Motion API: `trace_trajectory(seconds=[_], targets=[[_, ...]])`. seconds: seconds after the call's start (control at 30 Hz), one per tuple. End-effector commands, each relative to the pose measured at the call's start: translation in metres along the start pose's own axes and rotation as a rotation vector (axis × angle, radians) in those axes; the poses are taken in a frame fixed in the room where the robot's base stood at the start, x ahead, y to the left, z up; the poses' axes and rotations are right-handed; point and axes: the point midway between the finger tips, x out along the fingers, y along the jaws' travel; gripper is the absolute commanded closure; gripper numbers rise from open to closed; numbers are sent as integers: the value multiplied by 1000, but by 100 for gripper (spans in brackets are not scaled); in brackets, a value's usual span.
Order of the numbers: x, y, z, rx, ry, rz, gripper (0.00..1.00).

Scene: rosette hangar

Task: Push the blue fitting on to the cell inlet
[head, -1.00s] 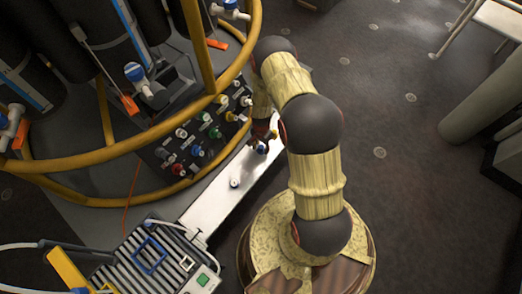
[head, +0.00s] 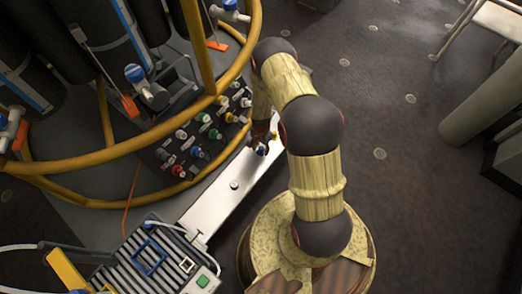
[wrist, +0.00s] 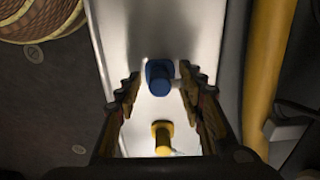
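The blue fitting (wrist: 158,77) stands on the pale shelf (wrist: 165,25), between my gripper's two jagged fingers in the wrist view. It has a short grey stub on its right side. My gripper (wrist: 158,88) is open, with gaps showing on both sides of the fitting. In the head view the blue fitting (head: 262,150) shows just below my gripper, which my arm partly hides. The dark panel (head: 160,155) beside the shelf carries several coloured fittings, including a blue one (head: 196,152). I cannot tell which is the cell inlet.
A yellow fitting (wrist: 162,138) stands nearer the gripper's palm in the wrist view. A small round fitting (head: 234,184) stands farther down the shelf. Yellow frame rails (head: 130,142) curve above the panel. A ribbed tray (head: 150,262) lies at the shelf's lower end.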

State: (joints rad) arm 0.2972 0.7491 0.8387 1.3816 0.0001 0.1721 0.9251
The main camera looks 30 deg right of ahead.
Motion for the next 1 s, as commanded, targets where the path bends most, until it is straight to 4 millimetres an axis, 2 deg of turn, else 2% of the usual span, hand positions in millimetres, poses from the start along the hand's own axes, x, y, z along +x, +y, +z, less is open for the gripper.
trace_trajectory(seconds=[0.2, 0.87, 1.0], targets=[[0, 0, 0, 0, 0, 0, 62], [0, 0, 0, 0, 0, 0, 99], [0, 0, 0, 0, 0, 0, 100]])
